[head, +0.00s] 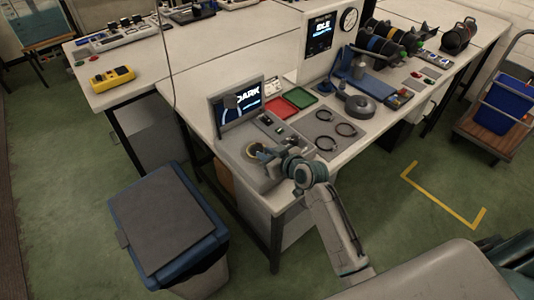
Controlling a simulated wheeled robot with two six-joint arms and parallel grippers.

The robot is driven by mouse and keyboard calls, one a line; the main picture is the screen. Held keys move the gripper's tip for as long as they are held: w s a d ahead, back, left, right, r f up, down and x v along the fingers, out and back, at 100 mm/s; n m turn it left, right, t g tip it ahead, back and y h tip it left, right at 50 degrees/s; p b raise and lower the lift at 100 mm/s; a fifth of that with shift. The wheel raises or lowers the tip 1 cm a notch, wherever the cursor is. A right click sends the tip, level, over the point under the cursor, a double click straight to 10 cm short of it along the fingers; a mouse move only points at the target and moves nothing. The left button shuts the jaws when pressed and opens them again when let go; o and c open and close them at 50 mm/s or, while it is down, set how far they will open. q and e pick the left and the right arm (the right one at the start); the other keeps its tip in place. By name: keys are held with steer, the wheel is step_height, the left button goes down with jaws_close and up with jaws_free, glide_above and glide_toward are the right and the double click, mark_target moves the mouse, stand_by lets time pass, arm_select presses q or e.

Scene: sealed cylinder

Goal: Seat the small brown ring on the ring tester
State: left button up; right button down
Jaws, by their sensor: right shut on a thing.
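The ring tester (241,164) is a grey bench unit at the near left corner of the table, with a screen (238,104) reading "DARK" behind it. My right gripper (264,154) reaches over its top from the right and is shut on what looks like the small brown ring. A tan-brown round shape (252,150) shows at the fingertips, over the tester's top. It is too small to tell whether the ring touches the seat or is above it. The fingers and wrist hide part of the tester's top. My left gripper is out of view.
A grey mat (313,132) with three dark rings lies right of the tester. Red (299,97) and green (278,108) trays sit behind. A round dark base (360,106) stands further right. A lidded blue bin (168,225) stands on the floor in front.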

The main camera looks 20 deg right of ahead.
stand_by(0.7)
steer(key=c, duration=1.2)
jaws_free()
steer(key=shift+o, duration=0.5)
steer(key=o, duration=0.3)
steer(key=shift+r+p, duration=2.85)
steer(key=shift+r, duration=0.15)
steer(key=shift+f, duration=0.1)
